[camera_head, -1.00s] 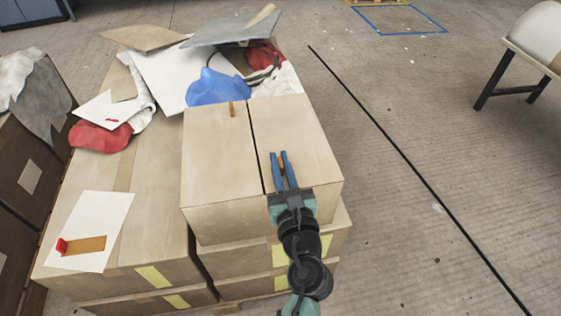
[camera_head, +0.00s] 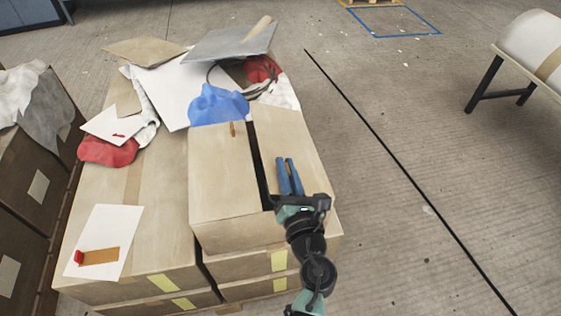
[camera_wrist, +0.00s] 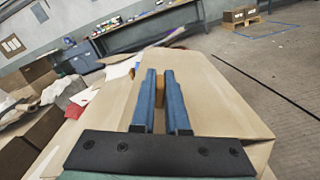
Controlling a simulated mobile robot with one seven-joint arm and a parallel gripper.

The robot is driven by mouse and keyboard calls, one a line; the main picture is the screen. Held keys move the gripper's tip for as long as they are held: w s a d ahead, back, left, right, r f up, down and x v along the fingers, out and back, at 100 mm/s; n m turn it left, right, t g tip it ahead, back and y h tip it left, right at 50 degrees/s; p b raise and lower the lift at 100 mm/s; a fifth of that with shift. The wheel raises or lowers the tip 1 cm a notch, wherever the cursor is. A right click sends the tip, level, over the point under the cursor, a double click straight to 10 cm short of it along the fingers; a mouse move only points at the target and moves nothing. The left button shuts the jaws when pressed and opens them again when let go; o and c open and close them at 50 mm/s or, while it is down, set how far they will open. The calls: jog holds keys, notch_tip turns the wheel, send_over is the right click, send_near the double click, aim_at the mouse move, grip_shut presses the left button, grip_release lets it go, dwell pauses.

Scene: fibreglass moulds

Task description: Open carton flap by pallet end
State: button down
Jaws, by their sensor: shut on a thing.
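The carton (camera_head: 235,235) sits at the near right of the loaded pallet. Its left flap (camera_head: 215,170) lies flat, with a small orange-brown tab (camera_head: 232,129) at its far end. Its right flap (camera_head: 285,130) is tilted up a little, and a dark gap shows between the two flaps. My gripper (camera_head: 288,160) is over the right flap. In the wrist view, its blue fingers (camera_wrist: 160,75) close around an orange-brown tab (camera_wrist: 159,98) on this flap. The carton's inside is too dark to make out.
Boards, a blue cloth (camera_head: 217,104), red cloths (camera_head: 107,151) and white sheets lie piled behind the carton. A white sheet (camera_head: 105,232) lies on the boxes at left. The floor (camera_head: 440,180) at right is open, with a table (camera_head: 525,60) beyond.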

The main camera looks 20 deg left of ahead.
jog(key=d+r+m+p, duration=0.1)
jog(key=p, duration=0.1)
jog(key=w+d+r+m+p, duration=0.1)
jog(key=m, duration=0.1)
jog(key=w+d+r+m+p, duration=0.1)
jog(key=r+p, duration=0.1)
jog(key=shift+p, duration=0.3)
jog(key=d+m+p, duration=0.1)
jog(key=w+m+p, duration=0.1)
jog(key=shift+d+r+m, duration=0.35)
jog(key=shift+r+m, duration=0.05)
jog(key=shift+w+d+m+p, duration=0.3)
jog(key=shift+m+p, duration=0.1)
jog(key=c, duration=0.9)
grip_release()
jog(key=p+v, duration=0.1)
jog(key=v, duration=1.2)
